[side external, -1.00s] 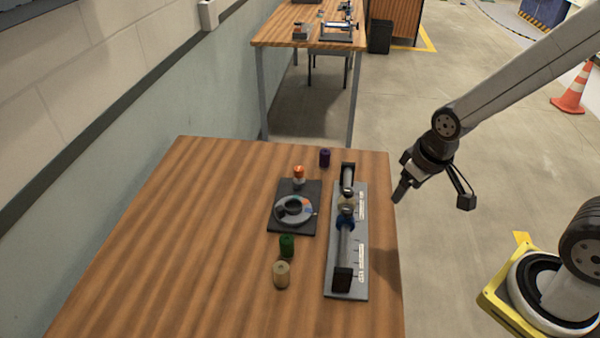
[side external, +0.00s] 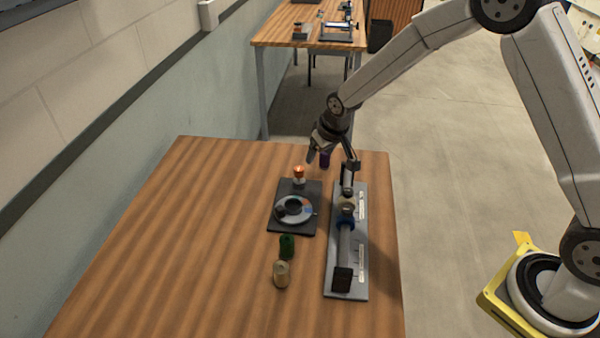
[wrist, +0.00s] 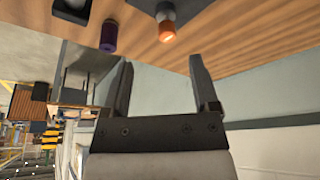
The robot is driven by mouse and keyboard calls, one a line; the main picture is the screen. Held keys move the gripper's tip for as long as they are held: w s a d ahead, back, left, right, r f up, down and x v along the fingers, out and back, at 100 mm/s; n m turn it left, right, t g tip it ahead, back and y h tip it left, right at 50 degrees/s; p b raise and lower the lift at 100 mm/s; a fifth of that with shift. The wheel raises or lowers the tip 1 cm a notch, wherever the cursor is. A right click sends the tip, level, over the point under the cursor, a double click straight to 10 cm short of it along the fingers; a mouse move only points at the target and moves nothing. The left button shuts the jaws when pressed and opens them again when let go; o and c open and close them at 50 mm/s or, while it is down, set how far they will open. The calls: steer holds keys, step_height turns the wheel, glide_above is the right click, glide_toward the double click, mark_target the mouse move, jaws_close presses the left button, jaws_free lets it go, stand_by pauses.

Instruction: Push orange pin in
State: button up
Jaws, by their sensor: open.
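The orange pin (side external: 299,170) has an orange top over a pale band and stands at the far edge of a dark square plate (side external: 276,228) on the table. It also shows in the wrist view (wrist: 167,27), beyond and between the fingers. My gripper (side external: 332,163) is open and empty. It is above the far end of the table, to the right of the orange pin and apart from it. The gripper fingers show in the wrist view (wrist: 160,82) with a clear gap between them.
A purple roller (side external: 325,160) stands close by my gripper. A grey fixture (side external: 360,280) with a shaft lies along the table's right side. A round grey dial (side external: 281,212) sits on the dark plate. Green (side external: 287,246) and tan (side external: 281,274) rollers stand nearer. The table's left side is clear.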

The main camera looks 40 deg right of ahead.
glide_toward(300, 169)
steer(key=shift+x, duration=1)
steer(key=shift+x, duration=3.9)
steer(key=shift+w, duration=0.1)
jaws_close()
